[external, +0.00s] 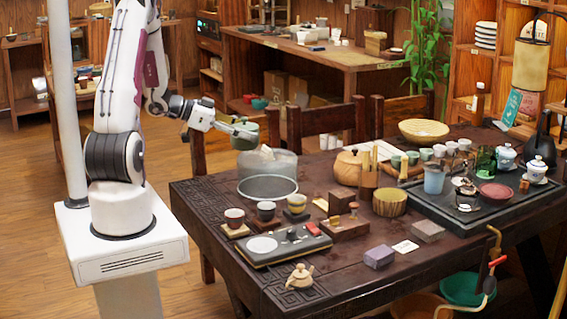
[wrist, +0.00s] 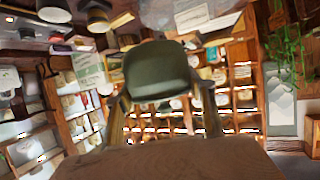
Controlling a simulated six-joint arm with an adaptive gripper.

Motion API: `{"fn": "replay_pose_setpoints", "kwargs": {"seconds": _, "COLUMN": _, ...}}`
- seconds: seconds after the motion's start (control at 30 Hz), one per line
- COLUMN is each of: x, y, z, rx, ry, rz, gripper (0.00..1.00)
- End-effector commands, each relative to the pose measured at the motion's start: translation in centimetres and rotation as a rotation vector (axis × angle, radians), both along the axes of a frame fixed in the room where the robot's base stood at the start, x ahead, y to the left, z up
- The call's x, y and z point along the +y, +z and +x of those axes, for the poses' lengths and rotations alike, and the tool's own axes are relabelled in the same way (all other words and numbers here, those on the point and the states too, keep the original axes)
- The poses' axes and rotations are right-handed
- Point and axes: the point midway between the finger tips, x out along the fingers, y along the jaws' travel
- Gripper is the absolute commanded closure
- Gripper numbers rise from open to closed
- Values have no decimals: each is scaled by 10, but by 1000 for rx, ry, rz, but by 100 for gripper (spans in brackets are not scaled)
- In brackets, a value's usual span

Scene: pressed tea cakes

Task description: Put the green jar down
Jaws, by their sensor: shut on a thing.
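The green jar (external: 246,137) is held in the air at the end of my arm, above and left of the table's back edge in the external view. My gripper (external: 236,129) is shut on it. In the wrist view the jar (wrist: 158,72) is a dark green rounded body between the two fingers of my gripper (wrist: 163,100). It looks tilted there. The contact on its far side is hidden.
Three cups on small coasters (external: 266,211) stand near the tray. A black tray (external: 440,206) with several tea things fills the table's right side. A chair back (external: 325,118) stands behind the table.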

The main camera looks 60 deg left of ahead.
Motion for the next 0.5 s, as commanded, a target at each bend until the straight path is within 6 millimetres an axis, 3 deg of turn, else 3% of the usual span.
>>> {"fn": "replay_pose_setpoints", "kwargs": {"seconds": 0.5, "x": 26, "y": -12, "z": -71, "rx": -2, "ry": -32, "rz": -1, "gripper": 94}}
